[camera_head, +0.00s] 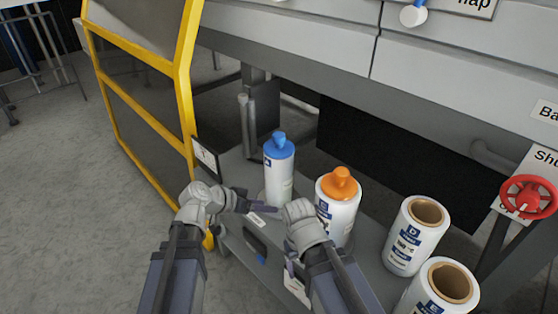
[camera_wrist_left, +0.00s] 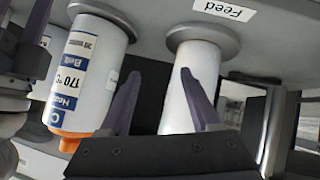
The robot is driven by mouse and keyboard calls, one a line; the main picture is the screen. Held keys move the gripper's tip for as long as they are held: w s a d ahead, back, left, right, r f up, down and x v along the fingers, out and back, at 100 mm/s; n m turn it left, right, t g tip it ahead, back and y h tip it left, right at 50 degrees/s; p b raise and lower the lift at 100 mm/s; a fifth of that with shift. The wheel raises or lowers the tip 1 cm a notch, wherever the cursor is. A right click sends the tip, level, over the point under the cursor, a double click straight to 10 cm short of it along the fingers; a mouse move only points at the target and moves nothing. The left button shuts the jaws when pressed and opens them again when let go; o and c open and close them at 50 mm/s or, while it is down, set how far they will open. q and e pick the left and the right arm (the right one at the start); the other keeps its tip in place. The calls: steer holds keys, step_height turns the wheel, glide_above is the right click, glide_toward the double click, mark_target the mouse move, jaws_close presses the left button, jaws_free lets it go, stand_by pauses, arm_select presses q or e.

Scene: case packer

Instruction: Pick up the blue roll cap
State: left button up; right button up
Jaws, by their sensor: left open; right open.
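The blue roll cap (camera_head: 279,144) sits on top of a tall white roll (camera_head: 278,178) at the back left of the grey shelf. My left gripper (camera_head: 258,208) is open, low in front of that roll and below the cap. In the left wrist view, the open fingers (camera_wrist_left: 160,95) point toward the lower part of the white roll (camera_wrist_left: 200,60), which stands beyond them. The cap is hidden there behind the gripper body. My right gripper (camera_head: 291,268) is open and empty, low in front of the orange-capped roll; its fingers are partly hidden by its wrist.
An orange cap (camera_head: 340,184) sits on the neighbouring roll (camera_head: 340,220), close to my right arm. Two uncapped rolls (camera_head: 415,238) (camera_head: 440,290) stand further right. A yellow-framed guard (camera_head: 186,80) borders the left. A red handwheel (camera_head: 529,197) is at the right, and the machine body overhangs behind.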

arm_select(q)
steer(key=w+r+m+t+h, duration=0.2)
steer(key=w+r+t, duration=0.1)
steer(key=r, duration=0.3)
steer(key=t+h, duration=0.2)
steer(key=t, duration=0.2)
glide_toward(276, 144)
steer(key=w+d, duration=0.1)
steer(key=w, duration=0.2)
steer(key=shift+d+f+x, duration=0.1)
steer(key=shift+f+x, duration=0.1)
steer(key=shift+x, duration=1.5)
steer(key=shift+d+f+x, duration=0.1)
steer(key=shift+f+x, duration=0.1)
steer(key=shift+x, duration=1.55)
steer(key=shift+s, duration=0.15)
steer(key=x, duration=0.5)
steer(key=shift+d+f, duration=0.1)
steer(key=shift+d, duration=0.05)
steer(key=shift+c, duration=0.2)
jaws_close()
